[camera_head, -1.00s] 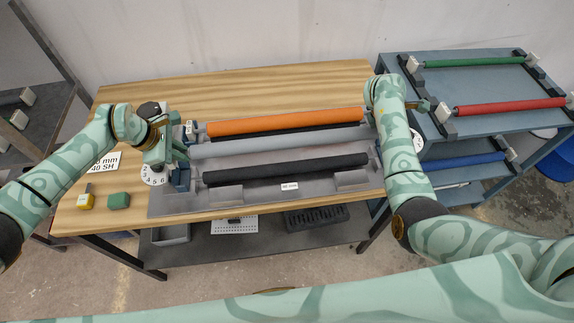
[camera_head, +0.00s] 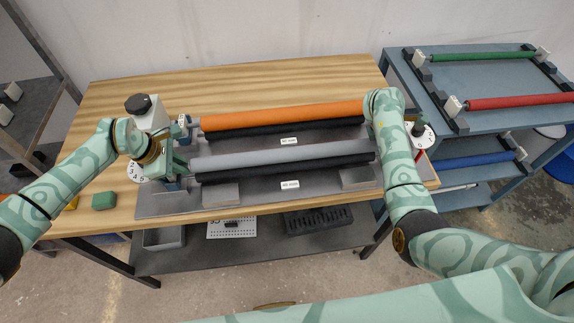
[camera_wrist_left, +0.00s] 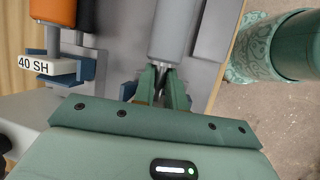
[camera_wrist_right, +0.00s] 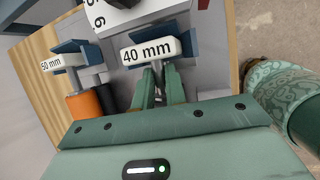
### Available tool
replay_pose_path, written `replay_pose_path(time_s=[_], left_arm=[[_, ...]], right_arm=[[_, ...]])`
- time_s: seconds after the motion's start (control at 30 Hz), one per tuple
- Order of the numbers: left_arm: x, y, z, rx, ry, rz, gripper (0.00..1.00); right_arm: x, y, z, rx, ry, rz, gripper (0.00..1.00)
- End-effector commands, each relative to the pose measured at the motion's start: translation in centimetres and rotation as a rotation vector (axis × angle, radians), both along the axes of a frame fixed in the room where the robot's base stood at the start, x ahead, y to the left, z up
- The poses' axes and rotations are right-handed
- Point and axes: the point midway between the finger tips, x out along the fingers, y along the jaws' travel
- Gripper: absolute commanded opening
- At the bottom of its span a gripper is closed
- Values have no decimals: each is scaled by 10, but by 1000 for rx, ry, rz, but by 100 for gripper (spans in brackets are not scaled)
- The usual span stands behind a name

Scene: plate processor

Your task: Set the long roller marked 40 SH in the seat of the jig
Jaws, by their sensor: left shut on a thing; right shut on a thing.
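A long orange roller (camera_head: 280,116) lies at the back of the grey jig (camera_head: 235,207), just behind a black roller. A white tag reading 40 SH (camera_wrist_left: 46,66) is at its left end in the left wrist view; a 50 mm tag (camera_wrist_right: 60,60) shows at its other end. A long grey roller (camera_head: 280,155) lies across the front part, partly covering a front black roller (camera_head: 280,172). My left gripper (camera_wrist_left: 158,88) is shut on its left end shaft. My right gripper (camera_wrist_right: 158,90) is shut on its right end, beside a 40 mm tag (camera_wrist_right: 148,51). Contact below is unclear.
A blue rack (camera_head: 460,70) at right holds a green roller (camera_head: 480,56), a red roller (camera_head: 520,101) and a blue roller (camera_head: 470,159). A green block (camera_head: 105,201) lies on the wooden table (camera_head: 270,80); its back area is clear.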

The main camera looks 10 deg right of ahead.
Motion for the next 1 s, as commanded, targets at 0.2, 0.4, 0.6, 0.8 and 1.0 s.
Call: replay_pose_path(time_s=[0.2,0.4,0.6,0.8,1.0], left_arm=[[0,0,-10,0,3,0,35],[0,0,-10,0,3,0,35],[0,0,-3,0,1,1,35],[1,0,23,0,-6,0,35],[1,0,56,0,-14,0,35]], right_arm=[[0,1,-10,1,3,0,35],[0,0,-10,1,2,0,35],[0,0,-3,0,1,0,35],[1,0,24,0,-7,0,35],[1,0,56,0,-14,0,35]])
